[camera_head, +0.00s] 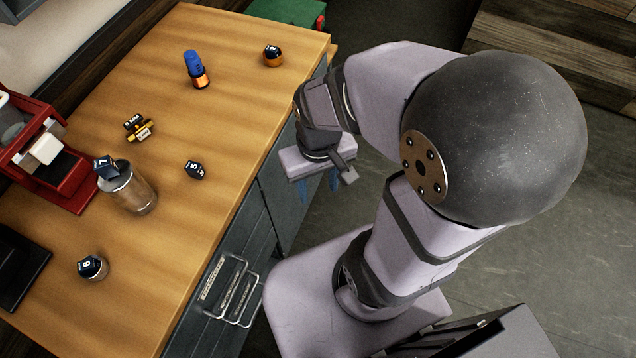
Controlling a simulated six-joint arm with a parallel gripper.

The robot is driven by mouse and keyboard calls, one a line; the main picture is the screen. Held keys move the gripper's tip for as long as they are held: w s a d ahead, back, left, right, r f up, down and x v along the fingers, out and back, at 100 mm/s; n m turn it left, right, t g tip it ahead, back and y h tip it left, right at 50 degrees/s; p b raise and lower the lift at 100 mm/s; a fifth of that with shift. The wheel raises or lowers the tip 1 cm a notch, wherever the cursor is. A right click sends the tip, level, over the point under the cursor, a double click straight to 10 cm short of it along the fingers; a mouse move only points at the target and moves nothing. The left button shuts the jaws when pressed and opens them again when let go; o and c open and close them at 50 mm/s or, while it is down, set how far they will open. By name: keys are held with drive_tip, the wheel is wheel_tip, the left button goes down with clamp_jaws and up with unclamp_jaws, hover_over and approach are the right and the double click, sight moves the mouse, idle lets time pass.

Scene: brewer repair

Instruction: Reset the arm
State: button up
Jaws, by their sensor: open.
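My gripper (318,186) hangs at the end of my folded arm, beyond the right edge of the wooden counter (215,150). Its two blue fingers point down and stand apart, with nothing seen between them. The gripper touches no object that I can see. The arm's large dark joint and pale links fill the right half of the view.
Drawer handles (230,290) jut out below.

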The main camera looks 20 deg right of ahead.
wheel_tip(320, 180, up, 2)
drive_tip(key=shift+r+p, duration=0.15)
drive_tip(key=shift+p, duration=1)
idle(0.3)
